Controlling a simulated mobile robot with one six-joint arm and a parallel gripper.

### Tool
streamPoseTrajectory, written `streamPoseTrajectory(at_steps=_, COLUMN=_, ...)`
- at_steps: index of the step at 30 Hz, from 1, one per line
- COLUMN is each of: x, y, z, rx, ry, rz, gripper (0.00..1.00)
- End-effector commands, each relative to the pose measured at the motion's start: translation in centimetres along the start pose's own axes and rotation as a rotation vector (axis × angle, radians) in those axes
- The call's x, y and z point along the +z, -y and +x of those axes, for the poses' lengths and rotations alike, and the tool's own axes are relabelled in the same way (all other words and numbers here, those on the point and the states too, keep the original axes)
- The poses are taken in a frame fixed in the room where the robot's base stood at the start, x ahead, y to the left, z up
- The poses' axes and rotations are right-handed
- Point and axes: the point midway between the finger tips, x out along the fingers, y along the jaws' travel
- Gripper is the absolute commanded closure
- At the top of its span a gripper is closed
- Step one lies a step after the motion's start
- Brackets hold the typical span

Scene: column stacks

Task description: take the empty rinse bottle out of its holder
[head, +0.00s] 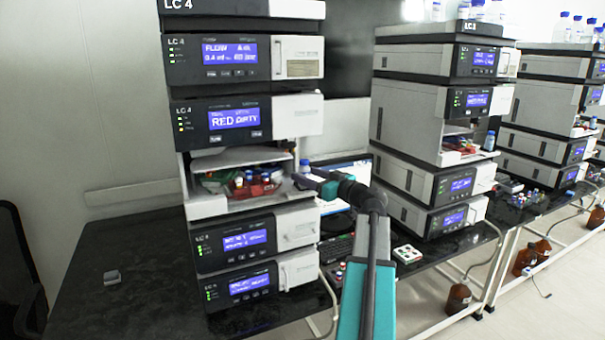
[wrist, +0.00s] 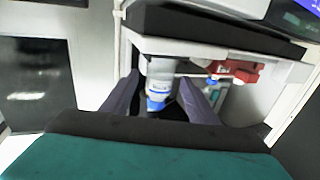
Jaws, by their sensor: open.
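The rinse bottle (head: 304,167), pale with a blue cap, stands at the right front edge of the open bay of the LC 4 stack. In the wrist view the bottle (wrist: 159,72) shows as a pale body with a blue part at its lower end in the picture. My gripper (wrist: 160,90) is open, with one dark finger on each side of the bottle; I cannot tell whether they touch it. In the head view my gripper (head: 316,183) is at the bay's right edge, partly covering the bottle. The holder is not clearly visible.
The bay holds a red rack (head: 253,187) with several vials. A module with a blue display (head: 235,118) is directly above the bay. A monitor (head: 345,173) and keyboard (head: 337,248) are behind my arm. A second stack (head: 412,120) stands to the right.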

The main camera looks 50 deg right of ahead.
Motion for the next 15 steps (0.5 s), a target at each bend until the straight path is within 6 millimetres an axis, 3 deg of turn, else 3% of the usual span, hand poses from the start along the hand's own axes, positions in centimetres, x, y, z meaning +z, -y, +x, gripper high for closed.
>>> streamPoseTrajectory(at_steps=6, x=-0.1, y=-0.1, z=1.9, rx=0.0, ry=0.0, rz=0.001, gripper=0.46)
streamPoseTrajectory(at_steps=15, x=0.0, y=-0.1, z=2.0, rx=0.002, ry=-0.001, rz=0.0, gripper=0.46)
